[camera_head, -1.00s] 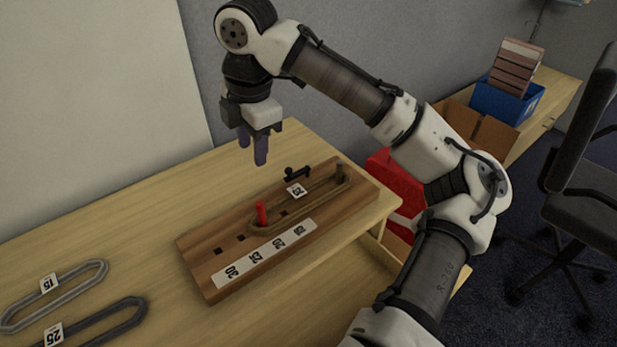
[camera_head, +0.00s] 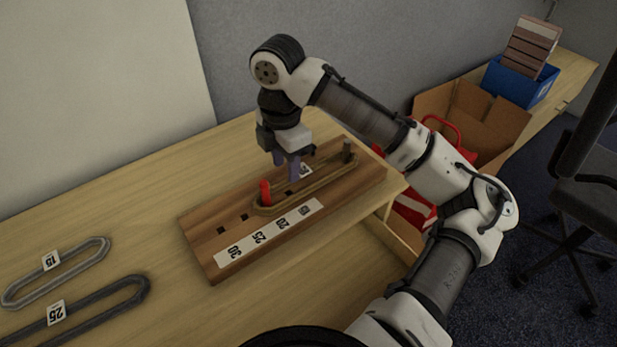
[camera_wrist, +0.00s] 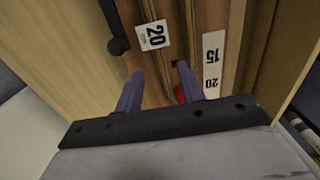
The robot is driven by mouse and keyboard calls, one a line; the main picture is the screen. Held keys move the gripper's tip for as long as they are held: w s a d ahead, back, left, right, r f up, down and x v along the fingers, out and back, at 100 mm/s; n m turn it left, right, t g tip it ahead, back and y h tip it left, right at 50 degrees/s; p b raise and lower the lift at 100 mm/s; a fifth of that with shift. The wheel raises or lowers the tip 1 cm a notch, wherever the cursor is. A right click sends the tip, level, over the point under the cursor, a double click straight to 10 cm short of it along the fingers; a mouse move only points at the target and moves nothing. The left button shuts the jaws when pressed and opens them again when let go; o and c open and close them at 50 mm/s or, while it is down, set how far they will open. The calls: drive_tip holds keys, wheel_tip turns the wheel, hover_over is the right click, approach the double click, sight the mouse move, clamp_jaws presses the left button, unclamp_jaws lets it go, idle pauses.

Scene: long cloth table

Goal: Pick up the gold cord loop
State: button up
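The gold cord loop (camera_head: 325,181) lies on the wooden board (camera_head: 205,250), stretched around a red peg (camera_head: 265,192) at its left end and a dark peg (camera_head: 347,152) at its right end. A white tag (camera_wrist: 153,36) marked 20 is on the loop. My gripper (camera_head: 287,166) points down over the loop's left half, partly hiding its far strand. In the wrist view my gripper (camera_wrist: 159,84) is open, and the cord (camera_wrist: 160,62) runs between its two purple fingers. I cannot tell whether either finger touches it.
The board has several square holes and a number strip (camera_head: 275,230). Two grey loops, tagged 15 (camera_head: 75,273) and 25 (camera_head: 110,303), lie left. A cardboard box (camera_head: 490,112) stands beyond the table's right edge.

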drive_tip(key=shift+f, duration=1.5)
drive_tip(key=shift+c, duration=0.5)
clamp_jaws()
drive_tip(key=shift+r, duration=0.15)
